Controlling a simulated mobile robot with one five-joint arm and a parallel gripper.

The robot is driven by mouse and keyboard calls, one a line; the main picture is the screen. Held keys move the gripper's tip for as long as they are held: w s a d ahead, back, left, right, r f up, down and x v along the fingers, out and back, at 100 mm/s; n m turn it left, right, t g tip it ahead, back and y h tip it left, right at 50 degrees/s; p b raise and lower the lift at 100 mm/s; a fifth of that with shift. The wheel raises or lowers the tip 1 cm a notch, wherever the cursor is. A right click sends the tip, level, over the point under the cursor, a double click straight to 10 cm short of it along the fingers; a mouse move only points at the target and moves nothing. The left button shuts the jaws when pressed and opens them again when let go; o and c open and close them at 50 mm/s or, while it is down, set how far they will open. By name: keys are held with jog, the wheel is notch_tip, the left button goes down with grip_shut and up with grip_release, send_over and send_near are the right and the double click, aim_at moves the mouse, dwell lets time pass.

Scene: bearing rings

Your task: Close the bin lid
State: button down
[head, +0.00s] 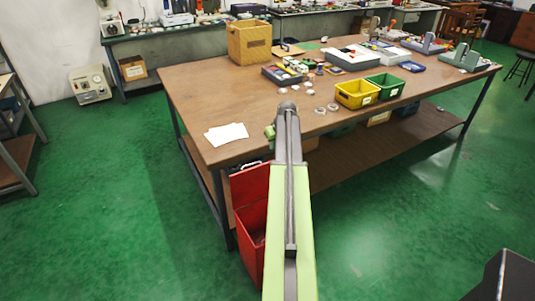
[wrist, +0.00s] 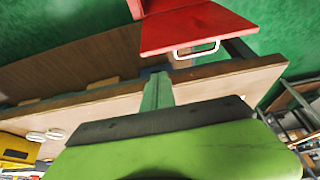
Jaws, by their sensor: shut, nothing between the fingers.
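The red bin (head: 252,238) stands on the floor against the near side of the workbench, partly hidden by my arm in the head view. Its red lid (head: 249,182) is raised open, and the inside of the bin shows below it. In the wrist view the lid (wrist: 195,28) is at the top, with a pale handle (wrist: 197,50) on its edge. My gripper (wrist: 157,92) is shut and empty. It is over the bench edge, apart from the lid. In the head view only a small green part of it shows beside the arm's end.
The wooden workbench (head: 195,105) carries white paper (head: 226,134), a yellow bin (head: 356,94), a green bin (head: 386,86) and a cardboard box (head: 249,42). Its edge lies close to the lid. Green floor (head: 130,220) is clear left of the bin.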

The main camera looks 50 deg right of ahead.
jog(key=b+x, duration=0.9)
jog(key=x, duration=0.1)
jog(key=shift+a, duration=0.1)
